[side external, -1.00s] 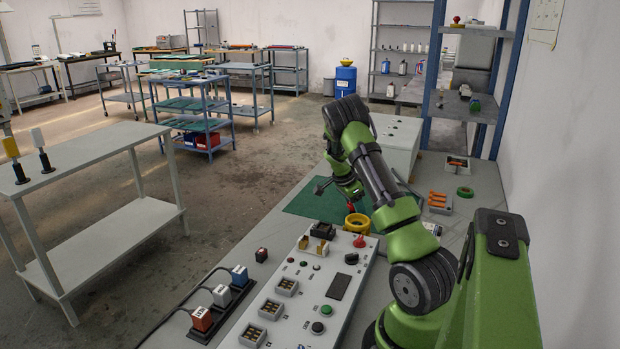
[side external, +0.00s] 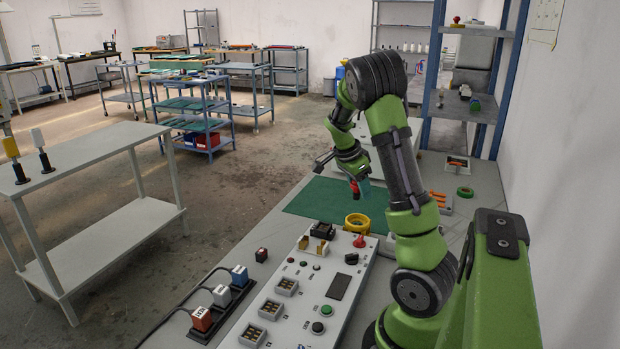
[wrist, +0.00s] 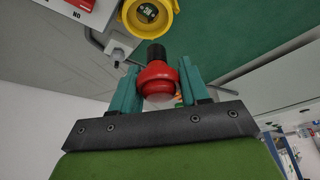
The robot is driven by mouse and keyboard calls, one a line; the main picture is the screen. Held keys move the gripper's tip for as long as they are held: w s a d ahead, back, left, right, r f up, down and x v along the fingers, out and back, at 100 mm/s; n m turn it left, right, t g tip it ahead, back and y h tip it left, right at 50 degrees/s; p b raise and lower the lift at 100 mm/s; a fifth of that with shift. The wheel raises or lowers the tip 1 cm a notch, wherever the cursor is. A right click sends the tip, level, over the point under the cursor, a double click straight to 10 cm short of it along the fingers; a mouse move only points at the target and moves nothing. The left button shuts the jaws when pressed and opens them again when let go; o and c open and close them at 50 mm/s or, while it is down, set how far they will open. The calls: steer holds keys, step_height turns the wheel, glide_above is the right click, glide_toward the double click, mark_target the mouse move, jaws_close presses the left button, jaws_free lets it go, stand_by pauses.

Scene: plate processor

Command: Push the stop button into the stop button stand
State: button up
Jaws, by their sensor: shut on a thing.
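The stop button (wrist: 158,76) has a red head and a black stem. My gripper (wrist: 158,90) is shut on the red head between its teal fingers, with the black stem pointing away from the palm. In the side view my gripper (side external: 356,187) holds it above the green mat, clear of the yellow ring-shaped stand (side external: 357,222). This stand, which I take as the stop button stand, also shows at the top of the wrist view (wrist: 129,20), with a dark inside. The stem is apart from it.
A control panel (side external: 312,283) with sockets, switches and a red knob (side external: 360,241) lies in front of the stand. The green mat (side external: 316,201) behind is mostly clear. A grey box with orange-handled items (side external: 438,200) stands to the right.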

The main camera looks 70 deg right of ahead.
steer(key=shift+s+a+f, duration=0.15)
steer(key=shift+s+f, duration=0.2)
steer(key=shift+s, duration=0.1)
steer(key=shift+f, duration=2.95)
steer(key=shift+f, duration=0.15)
steer(key=o, duration=1.1)
